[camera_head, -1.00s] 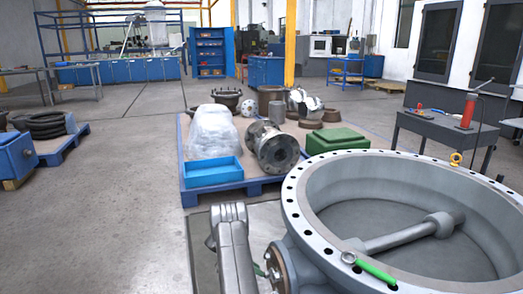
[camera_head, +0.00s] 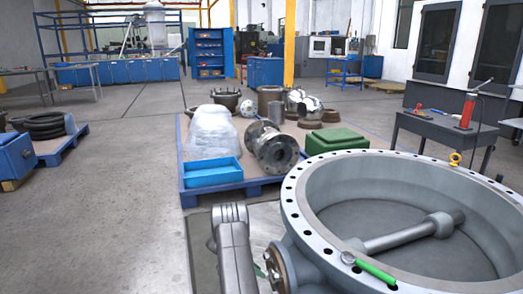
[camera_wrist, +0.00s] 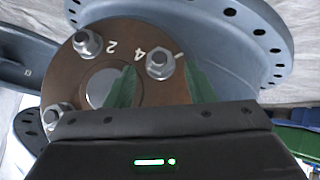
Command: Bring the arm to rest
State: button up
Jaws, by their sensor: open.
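My gripper (camera_wrist: 162,88) is open, its two green fingers apart in the wrist view. Nothing shows held between them. Behind the fingers is a brown round flange (camera_wrist: 119,30) with large nuts and the marks 2 and 4. The flange also shows on the side of the valve in the head view (camera_head: 275,268). The large grey butterfly valve (camera_head: 300,222) fills the lower right there, with a shaft across its round opening. My arm stands left of the valve, and its gripper is mostly hidden in that view. I cannot tell whether the fingers touch the flange.
A green-handled tool (camera_head: 375,270) lies on the valve rim. Behind it stands a blue pallet (camera_head: 222,190) with a blue tray (camera_head: 212,172), a flanged pipe part and a green box (camera_head: 336,140). A dark table (camera_head: 440,126) is at right. Floor at left is largely clear.

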jog(key=p+v, duration=0.3)
jog(key=v, duration=0.8)
jog(key=s+d+f+m+t+y+b, duration=0.2)
jog(key=d+f+m+t+b, duration=0.6)
jog(key=t, duration=0.6)
jog(key=shift+s+d+f+m+t+b, duration=0.45)
jog(key=shift+d+f, duration=0.65)
jog(key=shift+d, duration=0.35)
dwell(0.7)
dwell(0.6)
